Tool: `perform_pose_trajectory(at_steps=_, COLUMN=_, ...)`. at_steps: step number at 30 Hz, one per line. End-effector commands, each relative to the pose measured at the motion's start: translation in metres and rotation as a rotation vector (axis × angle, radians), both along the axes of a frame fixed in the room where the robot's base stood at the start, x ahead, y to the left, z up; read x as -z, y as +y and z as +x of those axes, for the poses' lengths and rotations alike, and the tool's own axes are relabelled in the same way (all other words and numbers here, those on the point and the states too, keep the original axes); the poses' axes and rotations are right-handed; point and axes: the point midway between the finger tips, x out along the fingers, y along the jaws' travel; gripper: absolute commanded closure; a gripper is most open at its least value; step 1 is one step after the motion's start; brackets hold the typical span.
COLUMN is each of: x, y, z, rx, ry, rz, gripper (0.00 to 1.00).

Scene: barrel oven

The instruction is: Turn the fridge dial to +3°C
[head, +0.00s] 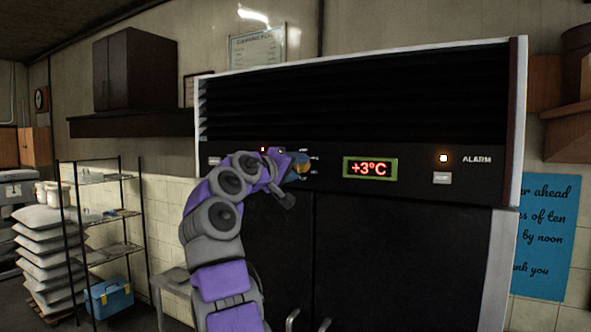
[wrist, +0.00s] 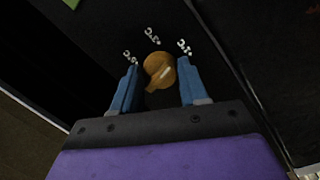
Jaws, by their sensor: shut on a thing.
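The fridge dial (wrist: 159,70) is a round orange-brown knob with a pointer, seen between my blue fingers in the wrist view. My gripper (wrist: 158,74) is shut on the dial, one finger on each side. In the head view my gripper (head: 298,167) is at the dark control panel, and my arm and fingers hide most of the dial. The red display (head: 369,168) to the right of my gripper reads +3°C.
Dark louvres (head: 360,95) lie above the panel and dark fridge doors (head: 400,250) below. A wire shelf (head: 105,220) and stacked sacks (head: 45,250) stand at left.

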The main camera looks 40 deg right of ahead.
Motion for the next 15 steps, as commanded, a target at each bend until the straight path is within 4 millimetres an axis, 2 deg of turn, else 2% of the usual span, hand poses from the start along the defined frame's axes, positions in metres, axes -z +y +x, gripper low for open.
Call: perform_pose_trajectory(at_steps=15, x=0.0019, y=-0.0001, z=0.0008, rx=-0.001, ry=0.257, rz=-0.104, gripper=0.87)
